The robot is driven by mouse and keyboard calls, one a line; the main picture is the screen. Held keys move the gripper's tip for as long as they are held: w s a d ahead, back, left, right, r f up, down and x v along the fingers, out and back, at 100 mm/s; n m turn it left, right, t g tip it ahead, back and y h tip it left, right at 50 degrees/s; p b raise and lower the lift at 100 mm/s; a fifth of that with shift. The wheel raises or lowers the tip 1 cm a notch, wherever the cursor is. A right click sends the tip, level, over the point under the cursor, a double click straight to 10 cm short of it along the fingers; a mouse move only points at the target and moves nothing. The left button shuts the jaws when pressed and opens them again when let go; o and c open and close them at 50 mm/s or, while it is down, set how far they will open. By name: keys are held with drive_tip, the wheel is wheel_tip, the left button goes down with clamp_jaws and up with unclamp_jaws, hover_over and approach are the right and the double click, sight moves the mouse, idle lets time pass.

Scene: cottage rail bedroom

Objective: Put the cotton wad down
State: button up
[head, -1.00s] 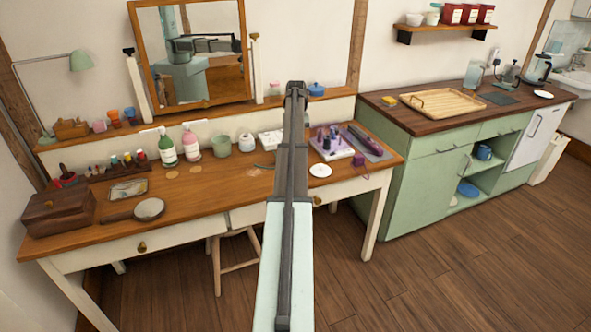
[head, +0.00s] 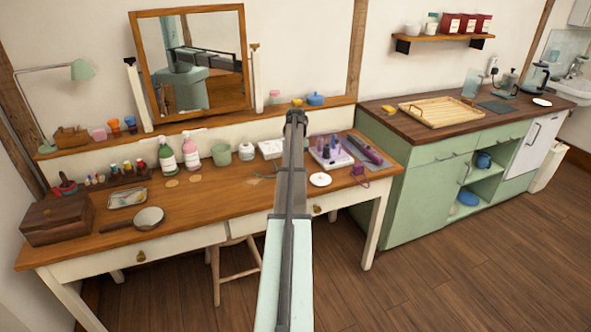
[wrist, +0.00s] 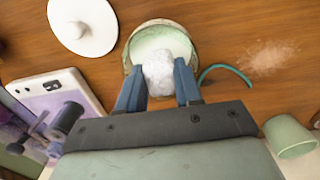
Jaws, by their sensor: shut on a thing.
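The cotton wad (wrist: 158,80) is a white, lumpy ball between the two blue-grey fingers of my gripper (wrist: 159,68) in the wrist view. My gripper is shut on it. Beyond the wad, and partly covered by it, is an open round pot (wrist: 133,52) with a pale green-white inside. The wad overlaps the near part of the pot's opening in this view; I cannot tell its height over the pot. In the head view my arm hides the gripper, the wad and the pot.
A white round lid (wrist: 84,24) lies left of the pot; it also shows in the head view (head: 320,180). A manicure set (wrist: 62,100) is at left. A teal strip (wrist: 226,73), spilled powder (wrist: 266,58) and a green cup (wrist: 290,137) are at right on the wooden desk (head: 205,205).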

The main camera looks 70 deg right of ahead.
drive_tip(key=shift+f, duration=1.4)
drive_tip(key=shift+f, duration=0.1)
drive_tip(key=o, duration=0.7)
drive_tip(key=shift+c, duration=0.2)
wheel_tip(320, 180, up, 12)
drive_tip(key=shift+r, duration=0.1)
